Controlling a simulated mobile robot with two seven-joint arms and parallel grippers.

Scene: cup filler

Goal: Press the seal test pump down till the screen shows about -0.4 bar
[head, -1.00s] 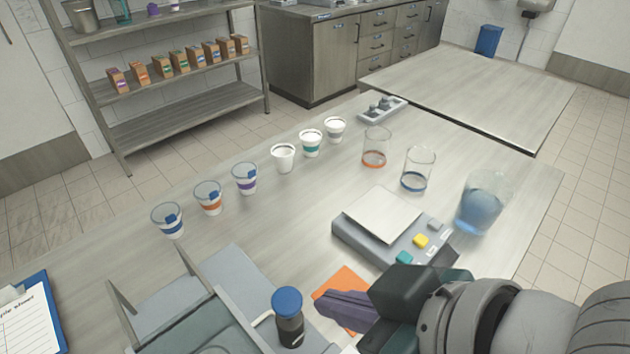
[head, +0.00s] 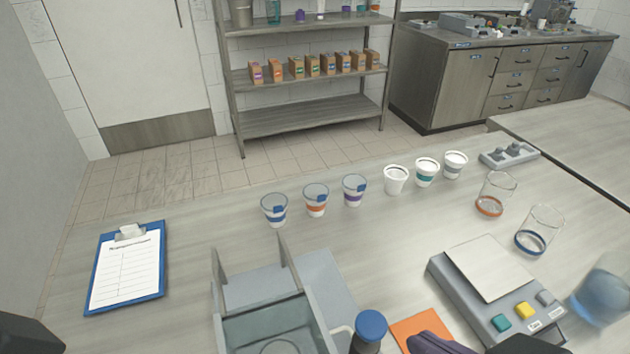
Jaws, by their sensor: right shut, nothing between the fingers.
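The seal test pump appears to be the dark upright piece with a round blue cap (head: 370,325) at the bottom edge, beside the grey seal tester (head: 262,325) with its open-topped box. The lower part of the pump is cut off by the frame. No screen with a pressure reading shows. My right gripper (head: 418,343) has purple fingers, shut and empty, just right of the blue cap and apart from it in the picture. A dark block at the lower left corner (head: 28,336) looks like part of my left gripper; its fingers are out of frame.
An orange card (head: 412,327) lies under the right fingers. A scale (head: 487,268) with coloured buttons stands to the right. Several cups stand in a row behind, with glass beakers and a blue-filled jug (head: 603,293) at right. A clipboard (head: 127,275) lies at left.

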